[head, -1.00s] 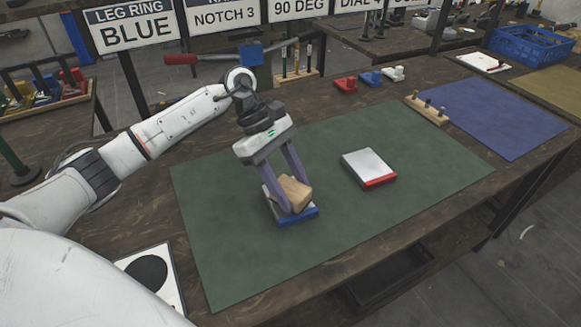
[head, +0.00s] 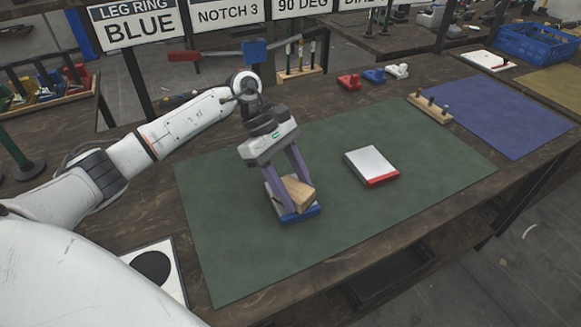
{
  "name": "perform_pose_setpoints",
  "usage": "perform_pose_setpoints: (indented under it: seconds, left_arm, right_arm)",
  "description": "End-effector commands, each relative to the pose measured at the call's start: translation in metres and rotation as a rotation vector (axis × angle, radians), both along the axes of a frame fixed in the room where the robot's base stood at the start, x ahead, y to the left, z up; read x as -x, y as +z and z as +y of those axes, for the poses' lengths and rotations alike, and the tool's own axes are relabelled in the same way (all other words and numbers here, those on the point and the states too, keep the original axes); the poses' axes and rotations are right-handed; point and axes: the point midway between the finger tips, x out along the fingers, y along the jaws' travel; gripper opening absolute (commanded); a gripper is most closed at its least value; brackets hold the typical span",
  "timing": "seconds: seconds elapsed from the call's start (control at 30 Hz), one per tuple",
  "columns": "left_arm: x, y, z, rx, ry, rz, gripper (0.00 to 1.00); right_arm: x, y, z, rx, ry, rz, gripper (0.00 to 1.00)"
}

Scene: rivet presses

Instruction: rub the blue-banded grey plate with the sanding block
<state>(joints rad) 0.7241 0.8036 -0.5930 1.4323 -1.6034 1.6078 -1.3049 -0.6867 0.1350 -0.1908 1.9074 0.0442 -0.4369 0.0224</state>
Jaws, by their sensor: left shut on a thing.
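The blue-banded grey plate (head: 304,215) lies on the green mat (head: 232,250); only its blue front edge and a bit of its left side show. My left gripper (head: 288,196) points down over this plate and is shut on the wooden sanding block (head: 299,191). The block is tilted between the fingers and covers most of the plate. It looks to be on or just above the plate; I cannot tell whether they touch. My right gripper is not in view.
A red-banded plate (head: 372,166) lies to the right on the green mat. A wooden peg block (head: 430,108) and a blue mat (head: 505,118) are farther right. Small red, blue and white pieces (head: 373,76) stand behind. The mat's front is clear.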

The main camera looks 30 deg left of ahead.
Motion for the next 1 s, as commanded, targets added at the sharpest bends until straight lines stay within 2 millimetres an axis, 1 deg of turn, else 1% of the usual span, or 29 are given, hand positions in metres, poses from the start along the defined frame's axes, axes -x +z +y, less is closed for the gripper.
perform_pose_setpoints:
  seconds: [0.07,0.13,0.17,0.7,0.83,1.0]
  left_arm:
    - [0.001,0.005,0.002,-0.003,0.0,0.001,0.16]
    - [0.001,0.022,0.003,-0.004,0.0,-0.004,0.16]
    - [0.001,0.026,0.003,-0.003,0.002,-0.001,0.16]
    - [0.004,0.073,0.008,-0.002,0.012,-0.001,0.16]
    - [0.005,0.08,0.009,-0.001,0.014,-0.001,0.16]
    - [0.005,0.081,0.009,-0.001,0.015,0.0,0.16]
  right_arm:
    - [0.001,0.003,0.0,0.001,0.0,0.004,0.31]
    - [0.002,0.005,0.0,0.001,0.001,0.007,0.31]
    - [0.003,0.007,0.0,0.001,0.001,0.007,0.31]
    - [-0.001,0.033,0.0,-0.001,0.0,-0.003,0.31]
    - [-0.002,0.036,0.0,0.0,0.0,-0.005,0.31]
    - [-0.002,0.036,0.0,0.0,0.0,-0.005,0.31]
